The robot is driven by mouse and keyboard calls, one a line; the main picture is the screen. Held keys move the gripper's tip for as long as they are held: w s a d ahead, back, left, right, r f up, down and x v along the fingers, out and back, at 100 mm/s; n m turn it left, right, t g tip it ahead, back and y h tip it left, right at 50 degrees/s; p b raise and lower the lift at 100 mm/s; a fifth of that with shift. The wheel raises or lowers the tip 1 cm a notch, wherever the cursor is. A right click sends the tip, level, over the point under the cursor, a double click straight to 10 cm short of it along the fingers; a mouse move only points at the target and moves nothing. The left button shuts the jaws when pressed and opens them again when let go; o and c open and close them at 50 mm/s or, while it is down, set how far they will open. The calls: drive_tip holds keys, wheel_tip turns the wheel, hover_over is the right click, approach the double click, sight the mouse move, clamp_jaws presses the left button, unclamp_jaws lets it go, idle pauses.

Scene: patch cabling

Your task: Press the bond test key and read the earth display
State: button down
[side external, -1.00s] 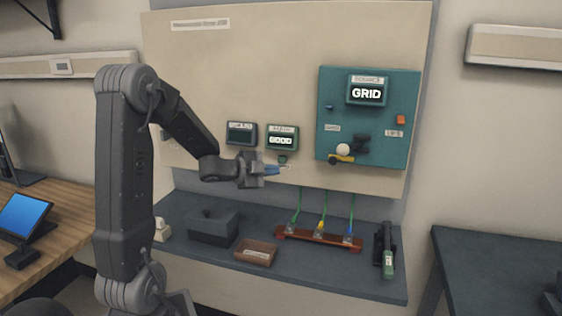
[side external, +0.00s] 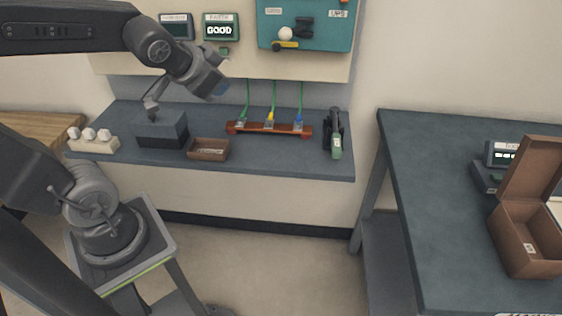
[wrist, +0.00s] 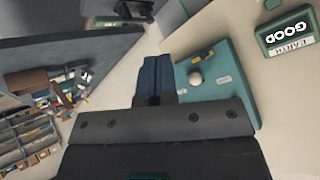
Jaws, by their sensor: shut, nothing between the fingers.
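The earth display (side external: 221,28) is a dark green unit on the wall panel, its label reading EARTH and its lit screen reading GOOD. In the wrist view it appears upside down (wrist: 287,33), also reading GOOD. A small green key (side external: 224,51), which looks like the bond test key, sits just below the display. My gripper (side external: 217,86) is shut and empty, with blue fingertips, below the key in the picture and apart from it. In the wrist view the closed fingers (wrist: 154,76) point toward the teal board, left of the display.
The teal board (side external: 305,30) carries a white knob and yellow lever. A dark table (side external: 430,170) stands right.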

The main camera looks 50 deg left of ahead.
drive_tip(key=s+d+f+g+h, duration=0.1)
drive_tip(key=s+d+g+h, duration=0.1)
drive_tip(key=s+d, duration=0.6)
drive_tip(key=shift+s+f+n+g+h, duration=0.15)
drive_tip(key=shift+s+n+g+h, duration=0.2)
drive_tip(key=shift+h, duration=0.25)
drive_tip(key=shift+w, duration=0.15)
idle(0.7)
